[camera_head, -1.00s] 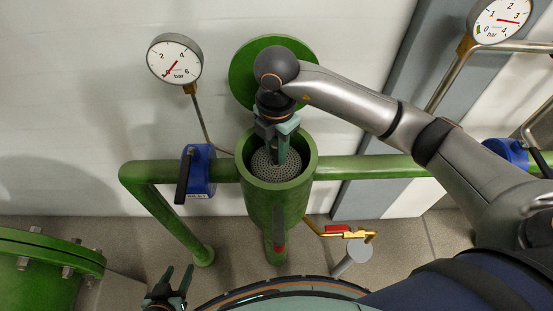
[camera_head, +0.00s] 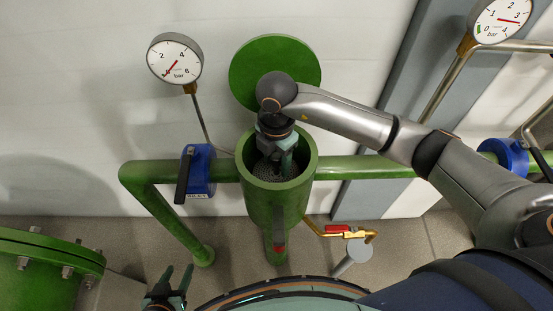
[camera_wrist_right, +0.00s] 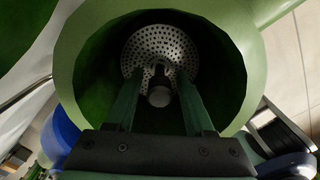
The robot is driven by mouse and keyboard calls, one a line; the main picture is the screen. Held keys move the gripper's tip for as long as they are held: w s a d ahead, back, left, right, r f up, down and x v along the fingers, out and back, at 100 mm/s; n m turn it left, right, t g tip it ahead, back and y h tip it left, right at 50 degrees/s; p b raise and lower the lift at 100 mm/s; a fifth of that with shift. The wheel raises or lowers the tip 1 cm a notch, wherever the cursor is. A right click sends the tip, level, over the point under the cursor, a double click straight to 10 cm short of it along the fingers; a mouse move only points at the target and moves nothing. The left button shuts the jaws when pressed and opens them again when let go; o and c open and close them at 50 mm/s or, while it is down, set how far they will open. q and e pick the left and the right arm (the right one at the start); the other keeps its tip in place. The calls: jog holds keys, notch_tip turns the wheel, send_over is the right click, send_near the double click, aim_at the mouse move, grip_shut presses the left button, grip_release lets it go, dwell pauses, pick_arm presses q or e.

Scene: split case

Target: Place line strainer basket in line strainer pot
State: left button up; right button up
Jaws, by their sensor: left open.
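The line strainer pot (camera_head: 277,215) is an open-topped green cylinder standing upright in a green pipe run. The line strainer basket (camera_head: 262,172), with a grey perforated top, is down inside the pot. In the right wrist view the basket (camera_wrist_right: 190,48) shows deep in the pot (camera_wrist_right: 78,70), with a dark knob on its handle between my fingers. The basket's lower part is hidden. My left gripper (camera_head: 177,283) is open and empty at the bottom left, apart from the pot.
A round green lid (camera_head: 272,62) stands behind the pot. A blue valve (camera_head: 199,170) sits left of it, and a gauge (camera_head: 174,58) above that. A yellow drain pipe with a red handle (camera_head: 337,228) is at the lower right. A green flanged vessel (camera_head: 45,265) is at lower left.

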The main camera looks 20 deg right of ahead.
jog(key=shift+o, duration=0.2)
notch_tip(320, 180, up, 12)
jog(key=shift+r, duration=0.15)
dwell(0.4)
